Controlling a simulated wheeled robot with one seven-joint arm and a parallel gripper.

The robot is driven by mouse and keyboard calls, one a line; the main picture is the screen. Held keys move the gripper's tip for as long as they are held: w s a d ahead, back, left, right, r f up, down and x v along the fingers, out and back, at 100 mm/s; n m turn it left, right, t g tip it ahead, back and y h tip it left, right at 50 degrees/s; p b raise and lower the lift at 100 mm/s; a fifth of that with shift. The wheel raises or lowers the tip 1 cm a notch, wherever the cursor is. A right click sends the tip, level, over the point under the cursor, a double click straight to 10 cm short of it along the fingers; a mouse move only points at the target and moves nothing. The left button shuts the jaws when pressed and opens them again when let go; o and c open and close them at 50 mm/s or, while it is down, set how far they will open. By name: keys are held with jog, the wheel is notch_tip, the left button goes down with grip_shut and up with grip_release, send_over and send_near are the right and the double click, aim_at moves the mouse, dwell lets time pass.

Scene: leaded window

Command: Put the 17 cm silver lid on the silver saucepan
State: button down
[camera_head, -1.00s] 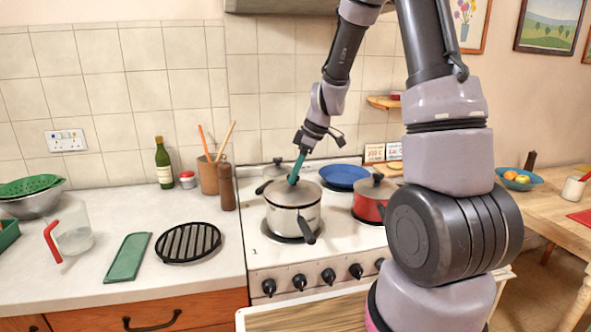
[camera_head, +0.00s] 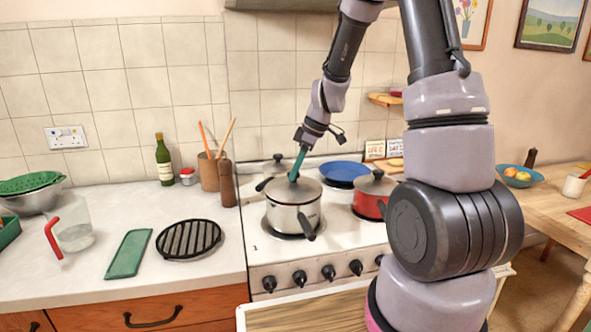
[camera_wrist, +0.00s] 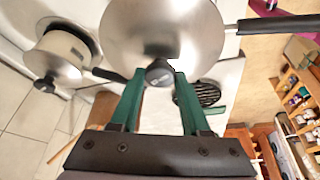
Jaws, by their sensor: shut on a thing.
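The silver saucepan (camera_head: 291,217) stands on the front left of the stove, its dark handle pointing toward me. The silver lid (camera_head: 312,190) lies level across its top and appears to meet the rim; any small gap is too fine to tell. My gripper (camera_head: 294,178) comes down from above with its green fingers shut on the lid's dark knob. In the wrist view my gripper (camera_wrist: 160,78) has the knob between its fingertips, and the lid (camera_wrist: 150,30) hides the pan's inside. The pan's handle (camera_wrist: 280,24) sticks out to the right there.
A black trivet (camera_head: 188,240) and green board (camera_head: 128,254) lie on the left counter. A pepper mill (camera_head: 227,184) stands near the stove.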

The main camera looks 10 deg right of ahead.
jog(key=shift+f, duration=0.5)
dwell(1.1)
jog(key=shift+c, duration=1.5)
grip_release()
jog(key=shift+o, duration=0.3)
jog(key=shift+o, duration=1.2)
jog(key=shift+r, duration=0.1)
jog(key=shift+r, duration=3.4)
